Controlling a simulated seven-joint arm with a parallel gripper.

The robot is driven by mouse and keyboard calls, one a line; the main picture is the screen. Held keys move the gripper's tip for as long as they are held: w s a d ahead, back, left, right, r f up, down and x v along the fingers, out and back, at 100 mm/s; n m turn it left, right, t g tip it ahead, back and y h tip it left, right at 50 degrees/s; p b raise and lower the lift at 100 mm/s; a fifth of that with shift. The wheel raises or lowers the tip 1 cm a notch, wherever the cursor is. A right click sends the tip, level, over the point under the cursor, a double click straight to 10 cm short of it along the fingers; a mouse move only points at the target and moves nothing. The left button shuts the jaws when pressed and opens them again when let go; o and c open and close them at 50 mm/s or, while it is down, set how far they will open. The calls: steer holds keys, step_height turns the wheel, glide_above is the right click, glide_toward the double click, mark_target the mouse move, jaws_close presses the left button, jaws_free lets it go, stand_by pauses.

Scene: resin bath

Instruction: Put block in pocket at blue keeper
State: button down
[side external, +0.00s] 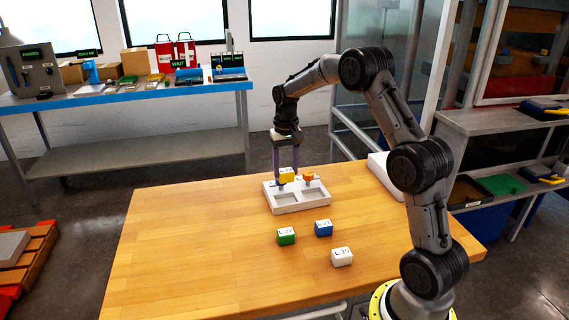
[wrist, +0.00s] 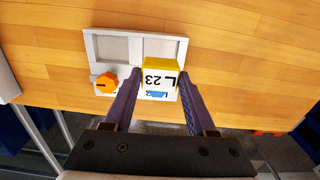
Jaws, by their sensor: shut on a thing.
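My gripper (side external: 286,172) is shut on a yellow block (side external: 288,176) with a white face. In the wrist view the block (wrist: 160,74) sits between the fingers and its label reads "L 23". A pale tray (side external: 290,209) with two pockets lies on the table below. The block is over the tray's back edge, near the blue keeper (side external: 278,183). In the wrist view the block partly hides the blue keeper (wrist: 156,95). The orange keeper (side external: 308,177) stands at the other pocket and shows in the wrist view (wrist: 105,83). Both pockets look empty.
A green block (side external: 286,237), a blue block (side external: 323,228) and a white block (side external: 341,257) stand on the wooden table (side external: 190,250) in front of the tray. A white box (side external: 385,172) is at the right. The table's left side is clear.

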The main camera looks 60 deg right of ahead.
steer(key=shift+f, duration=4.05)
jaws_free()
steer(key=shift+r, duration=4.05)
